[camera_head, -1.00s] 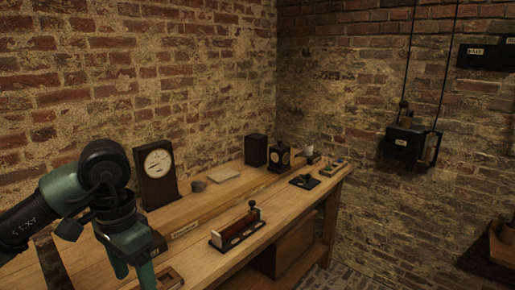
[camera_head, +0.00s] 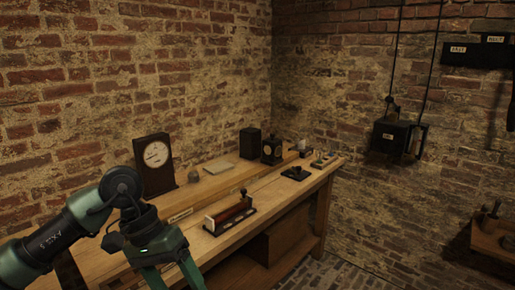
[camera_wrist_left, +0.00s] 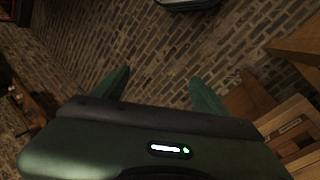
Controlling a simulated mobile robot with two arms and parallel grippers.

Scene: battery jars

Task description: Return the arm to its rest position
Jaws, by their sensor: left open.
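My left arm comes in from the left in the head view, over the near left end of the workbench. Its green gripper (camera_head: 174,277) points down, with its two fingers apart and nothing seen between them; the fingertips are cut off by the bottom edge. In the left wrist view the two green fingers (camera_wrist_left: 162,85) stand wide apart, with brick paving behind them and no object between. My right gripper does not show.
The wooden workbench (camera_head: 275,200) carries a dial clock (camera_head: 156,160), a black box (camera_head: 250,143), a smaller dial instrument (camera_head: 271,152) and a wooden-based device (camera_head: 229,215). A black wall box (camera_head: 390,136) hangs at right. The brick floor (camera_head: 345,275) is clear.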

